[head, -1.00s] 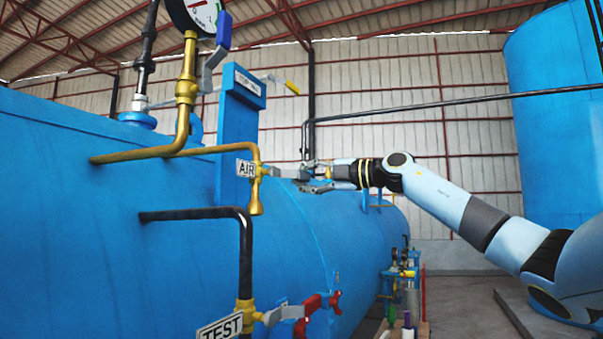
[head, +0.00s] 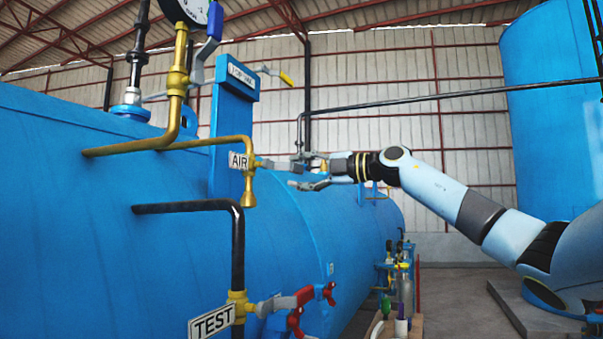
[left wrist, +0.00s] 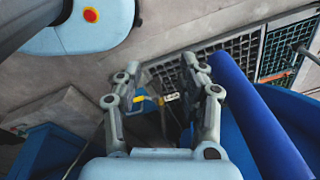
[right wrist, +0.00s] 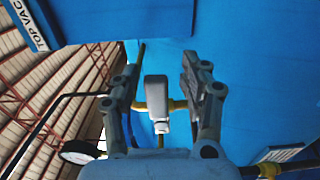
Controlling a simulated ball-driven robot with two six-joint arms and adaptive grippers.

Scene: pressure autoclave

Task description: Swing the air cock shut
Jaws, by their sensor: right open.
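The air cock (head: 249,178) is a brass valve on the brass pipe on the boiler-like blue vessel, beside a white AIR plate (head: 239,161). Its grey lever (head: 272,164) sticks out to the right, toward my right gripper (head: 292,172). In the right wrist view the grey lever (right wrist: 156,98) stands between the two spread fingers of my right gripper (right wrist: 158,82), with gaps on both sides. The right gripper is open. My left gripper (left wrist: 180,82) shows only in the left wrist view, fingers apart and empty, away from the cock.
The blue vessel (head: 90,250) fills the left. A TEST valve (head: 238,305) with a red-handled lever is below. A blue-handled lever (head: 215,22) and gauge (head: 190,8) are above. A blue post (head: 232,125) stands behind the cock. Open air surrounds my right arm.

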